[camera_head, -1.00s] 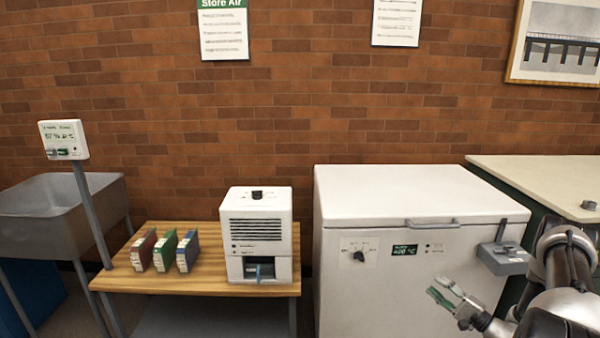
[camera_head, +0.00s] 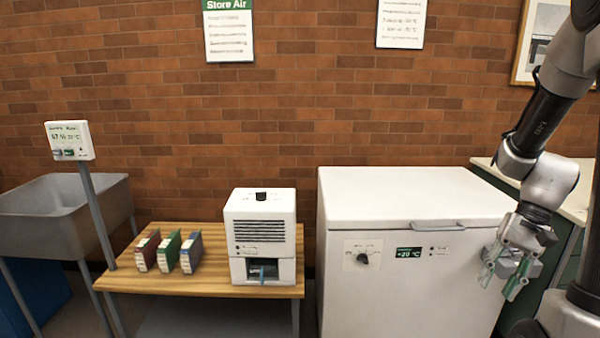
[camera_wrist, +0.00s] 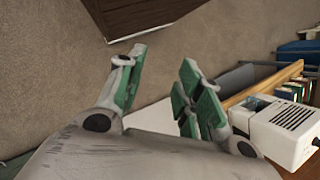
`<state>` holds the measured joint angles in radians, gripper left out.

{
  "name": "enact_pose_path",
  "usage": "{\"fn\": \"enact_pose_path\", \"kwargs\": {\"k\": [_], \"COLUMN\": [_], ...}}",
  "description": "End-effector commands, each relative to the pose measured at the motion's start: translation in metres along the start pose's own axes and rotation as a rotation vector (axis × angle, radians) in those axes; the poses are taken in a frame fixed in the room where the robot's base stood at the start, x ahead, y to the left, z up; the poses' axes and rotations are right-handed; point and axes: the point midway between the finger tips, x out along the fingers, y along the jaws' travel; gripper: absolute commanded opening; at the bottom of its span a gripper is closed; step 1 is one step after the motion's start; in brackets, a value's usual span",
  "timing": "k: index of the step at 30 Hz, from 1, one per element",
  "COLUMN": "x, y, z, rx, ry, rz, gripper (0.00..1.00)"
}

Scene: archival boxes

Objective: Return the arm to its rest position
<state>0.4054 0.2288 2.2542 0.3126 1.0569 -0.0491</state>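My arm (camera_head: 545,125) is raised at the right of the head view, bent so that its wrist hangs down. My gripper (camera_head: 502,282) points downward in front of the white chest freezer's (camera_head: 375,295) right front. Its green-padded fingers are spread apart with nothing between them. In the wrist view my gripper (camera_wrist: 155,85) also shows open and empty, with floor beyond the gap.
A wooden bench (camera_head: 205,285) at left holds several small boxes, including a green one (camera_head: 168,252), and a white machine (camera_head: 260,235). A grey sink (camera_head: 50,225) and a display post (camera_head: 97,215) stand farther left. A pale counter (camera_head: 575,200) lies behind my arm.

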Motion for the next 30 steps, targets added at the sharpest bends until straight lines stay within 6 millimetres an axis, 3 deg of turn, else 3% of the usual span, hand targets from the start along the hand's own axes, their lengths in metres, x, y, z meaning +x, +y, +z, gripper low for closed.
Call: {"fn": "enact_pose_path", "kwargs": {"k": [6,15,22,30], "x": [-0.05,-0.09,-0.113,-0.113], "y": [0.003,-0.009,-0.029,-0.035], "z": [0.053,0.119,0.143,0.145], "rx": [-0.205,-0.477,-0.59,-0.615], "ry": [0.244,0.546,0.695,0.697], "rz": [0.185,0.261,0.22,0.217], "gripper": [0.35,0.35,0.35,0.35]}}
